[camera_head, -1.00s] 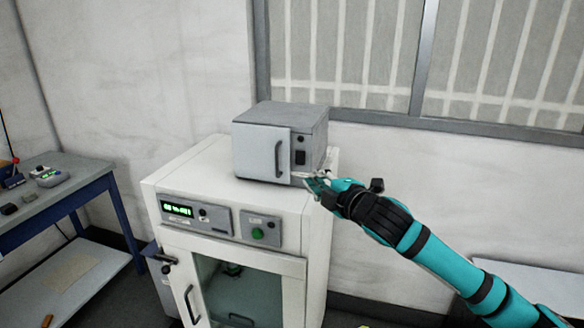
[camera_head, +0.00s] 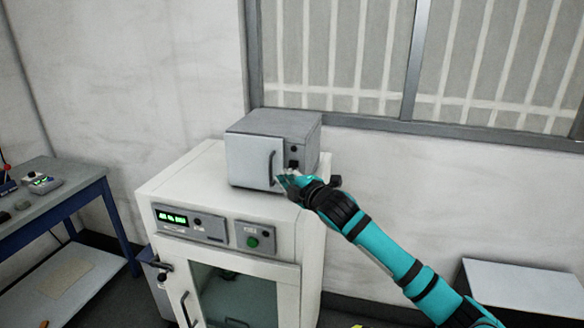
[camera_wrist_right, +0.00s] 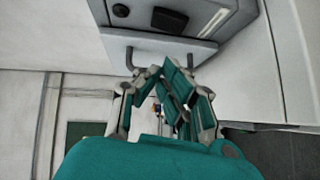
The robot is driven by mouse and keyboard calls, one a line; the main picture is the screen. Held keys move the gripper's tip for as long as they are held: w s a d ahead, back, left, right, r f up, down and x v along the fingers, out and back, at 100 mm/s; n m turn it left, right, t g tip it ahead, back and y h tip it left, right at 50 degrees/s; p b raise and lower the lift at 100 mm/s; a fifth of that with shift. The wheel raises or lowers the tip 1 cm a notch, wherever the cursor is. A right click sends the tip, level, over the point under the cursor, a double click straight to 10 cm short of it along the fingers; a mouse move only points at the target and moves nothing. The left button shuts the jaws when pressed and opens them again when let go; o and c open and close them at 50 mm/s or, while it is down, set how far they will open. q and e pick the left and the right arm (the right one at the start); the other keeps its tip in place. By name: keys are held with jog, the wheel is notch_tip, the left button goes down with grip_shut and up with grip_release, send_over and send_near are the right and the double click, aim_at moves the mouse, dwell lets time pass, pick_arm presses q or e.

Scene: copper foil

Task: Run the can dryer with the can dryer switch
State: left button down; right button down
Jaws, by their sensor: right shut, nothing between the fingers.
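A small grey box appliance (camera_head: 252,160), apparently the can dryer, stands on top of a white cabinet (camera_head: 195,170). Its door with a dark handle (camera_head: 271,168) looks closed. To the right of the door, its control panel has a round black knob (camera_head: 294,149) above a black switch (camera_head: 293,163). In the right wrist view the switch (camera_wrist_right: 168,19) and knob (camera_wrist_right: 120,10) show at the top. My right gripper (camera_head: 283,181) is shut and empty, just in front of and below the switch, apparently apart from it. My left gripper is not in view.
The cabinet front has a green display (camera_head: 172,217), a green button (camera_head: 252,242) and a glass door (camera_head: 235,297). A blue-framed bench (camera_head: 70,205) stands at left and a pale low table (camera_head: 520,285) at right. A barred window (camera_head: 345,60) is behind.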

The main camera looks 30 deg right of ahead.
aim_at(293, 167)
jog(key=shift+w+d+f+p, duration=0.25)
jog(key=shift+w+d, duration=0.25)
jog(key=shift+d, duration=0.25)
jog(key=shift+w+d+f+p, duration=0.1)
jog(key=shift+w+d+p, duration=0.2)
jog(key=shift+w+d, duration=0.35)
jog(key=shift+s, duration=0.15)
